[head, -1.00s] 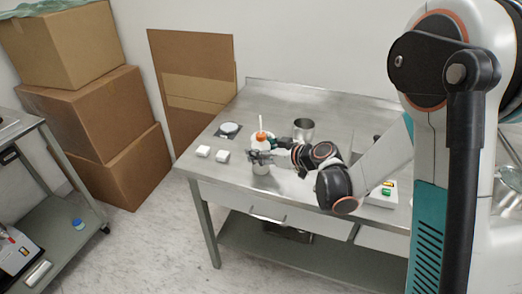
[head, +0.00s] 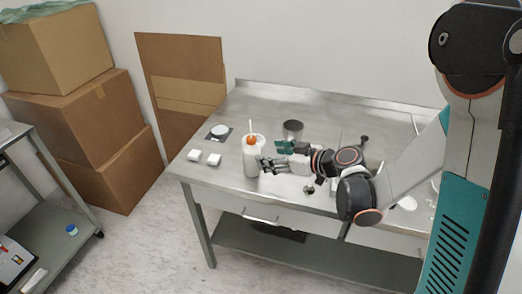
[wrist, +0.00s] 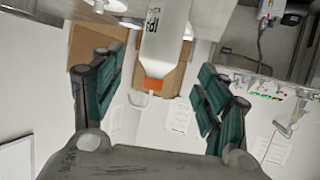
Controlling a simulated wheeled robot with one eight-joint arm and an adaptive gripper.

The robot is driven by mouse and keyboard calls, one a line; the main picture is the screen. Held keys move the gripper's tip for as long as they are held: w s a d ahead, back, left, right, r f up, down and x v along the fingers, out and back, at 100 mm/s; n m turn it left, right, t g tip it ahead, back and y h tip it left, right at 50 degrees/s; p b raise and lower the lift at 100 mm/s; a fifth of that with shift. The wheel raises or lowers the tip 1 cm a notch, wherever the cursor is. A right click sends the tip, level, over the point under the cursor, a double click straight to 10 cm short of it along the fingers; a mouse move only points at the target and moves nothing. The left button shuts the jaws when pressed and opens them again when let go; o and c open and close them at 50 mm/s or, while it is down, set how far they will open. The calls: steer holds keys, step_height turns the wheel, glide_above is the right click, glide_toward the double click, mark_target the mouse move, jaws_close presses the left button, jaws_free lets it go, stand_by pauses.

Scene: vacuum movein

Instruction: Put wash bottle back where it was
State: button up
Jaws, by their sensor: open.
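The wash bottle (head: 251,162), white with an orange cap and a pale spout, stands upright on the steel table (head: 225,178) near its left front part. My gripper (head: 264,164) is open just to the right of the bottle, at about the height of its upper body. In the wrist view the bottle (wrist: 164,38) appears upside down, with dark lettering and its orange cap between the spread teal fingers. Neither finger visibly closes on it. The bottle's side toward my gripper is partly hidden in the head view.
Two small white blocks (head: 204,157) and a round white dish on a dark square (head: 220,131) lie left of the bottle. A metal cup (head: 293,129) stands behind my gripper. Cardboard boxes (head: 75,110) are stacked at the left. The table's back left is clear.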

steer(key=s+d+r+m+h, duration=0.3)
steer(key=s+d, duration=0.1)
steer(key=s, duration=0.4)
steer(key=s+d+r+m+g+h, duration=0.1)
steer(key=s+d+r+m+h, duration=0.2)
steer(key=s, duration=0.5)
steer(key=s+d+r+m+g+h, duration=0.1)
steer(key=s+d+r+m+h, duration=0.2)
steer(key=s+d, duration=0.3)
steer(key=s+r+h, duration=0.1)
steer(key=s, duration=0.2)
steer(key=shift+m, duration=0.3)
